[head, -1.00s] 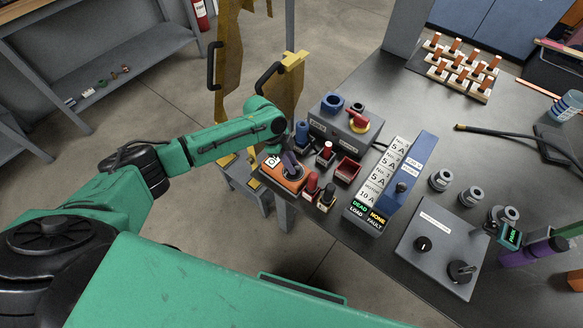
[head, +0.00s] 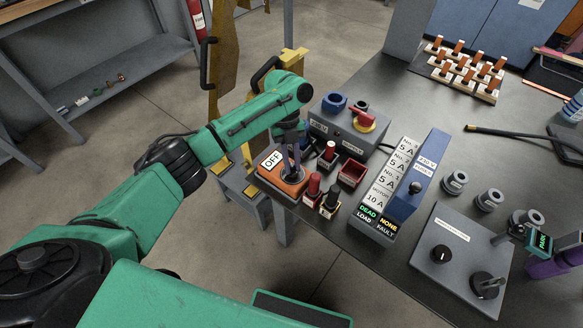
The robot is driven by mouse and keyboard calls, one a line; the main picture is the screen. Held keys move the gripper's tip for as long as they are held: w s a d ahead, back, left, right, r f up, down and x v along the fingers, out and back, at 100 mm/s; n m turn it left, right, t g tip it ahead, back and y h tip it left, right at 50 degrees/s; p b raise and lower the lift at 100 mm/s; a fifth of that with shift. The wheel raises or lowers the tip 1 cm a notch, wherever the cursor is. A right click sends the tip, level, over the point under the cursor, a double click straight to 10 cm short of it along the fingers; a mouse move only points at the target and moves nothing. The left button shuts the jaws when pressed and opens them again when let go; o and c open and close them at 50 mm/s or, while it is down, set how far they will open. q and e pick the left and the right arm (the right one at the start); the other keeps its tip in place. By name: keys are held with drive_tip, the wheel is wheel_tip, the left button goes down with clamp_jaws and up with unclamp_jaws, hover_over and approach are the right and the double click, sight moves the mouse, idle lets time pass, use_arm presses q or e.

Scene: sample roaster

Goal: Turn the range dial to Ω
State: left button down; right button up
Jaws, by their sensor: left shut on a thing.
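The orange meter (head: 264,176) stands at the left front corner of the bench. Its white display (head: 272,160) reads OFF. The range dial (head: 291,173) is on its face, mostly covered by my fingers, so its pointer and the Ω mark cannot be read. My left gripper (head: 290,168) comes down from above and is shut on the range dial. My right gripper does not show.
Red and black plugs (head: 313,187) stand close right of the meter. A grey supply box (head: 340,132) with a red-handled switch (head: 362,120) is behind. A blue load unit (head: 411,175) and grey panel (head: 440,270) stand farther right.

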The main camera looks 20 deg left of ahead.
use_arm(q)
drive_tip(key=m+y+b, duration=0.1)
drive_tip(key=m, duration=0.1)
drive_tip(key=m+b, duration=0.1)
drive_tip(key=m, duration=0.1)
drive_tip(key=shift+w+d+m+g+y, duration=0.1)
drive_tip(key=shift+m+g+y, duration=0.2)
drive_tip(key=shift+y, duration=0.1)
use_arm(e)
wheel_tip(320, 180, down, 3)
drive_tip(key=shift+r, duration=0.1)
use_arm(q)
drive_tip(key=c, duration=0.8)
unclamp_jaws()
drive_tip(key=shift+r, duration=0.1)
